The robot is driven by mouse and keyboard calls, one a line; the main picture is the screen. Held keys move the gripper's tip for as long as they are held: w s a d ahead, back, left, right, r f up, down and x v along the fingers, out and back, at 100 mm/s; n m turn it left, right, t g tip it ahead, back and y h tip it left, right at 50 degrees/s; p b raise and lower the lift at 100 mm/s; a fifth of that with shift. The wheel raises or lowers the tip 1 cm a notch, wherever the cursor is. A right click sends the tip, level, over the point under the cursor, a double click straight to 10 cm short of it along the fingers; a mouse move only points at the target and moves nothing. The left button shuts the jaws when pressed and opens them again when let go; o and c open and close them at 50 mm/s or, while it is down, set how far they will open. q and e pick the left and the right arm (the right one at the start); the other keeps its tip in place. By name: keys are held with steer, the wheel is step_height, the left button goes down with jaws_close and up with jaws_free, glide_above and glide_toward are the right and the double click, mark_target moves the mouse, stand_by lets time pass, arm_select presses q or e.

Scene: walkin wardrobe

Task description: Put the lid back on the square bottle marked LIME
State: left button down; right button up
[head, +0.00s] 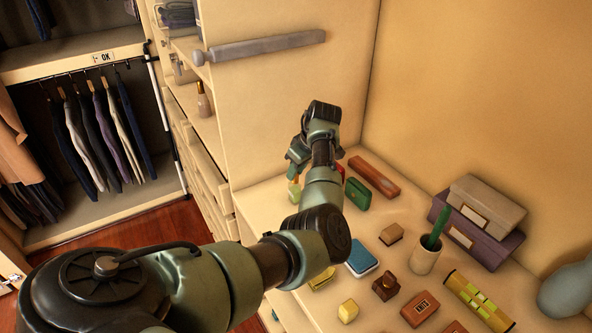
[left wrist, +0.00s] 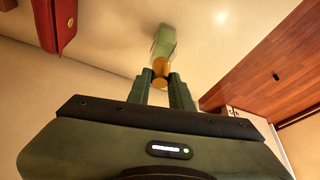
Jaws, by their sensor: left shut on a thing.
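My left gripper (left wrist: 160,76) is shut on a round gold lid (left wrist: 160,67), with one green finger on each side of it. A pale green bottle (left wrist: 164,42) stands just beyond the lid in the left wrist view, in line with it. I cannot tell whether lid and bottle touch. In the head view my left gripper (head: 293,172) points down above the pale bottle (head: 294,190) near the counter's left edge; the lid is not clear there. No LIME marking can be read. My right gripper is not in view.
A green case (head: 357,194) and a long reddish-brown box (head: 374,177) lie right of the gripper. A red case (left wrist: 62,22) shows in the left wrist view. A cup (head: 425,261), stacked boxes (head: 490,208) and several small items crowd the counter's right side. The counter's left edge is close.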

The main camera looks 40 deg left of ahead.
arm_select(q)
steer(key=c, duration=1.2)
jaws_free()
steer(key=o, duration=0.5)
steer(key=shift+r+p, duration=3.2)
steer(key=shift+r, duration=0.3)
jaws_close()
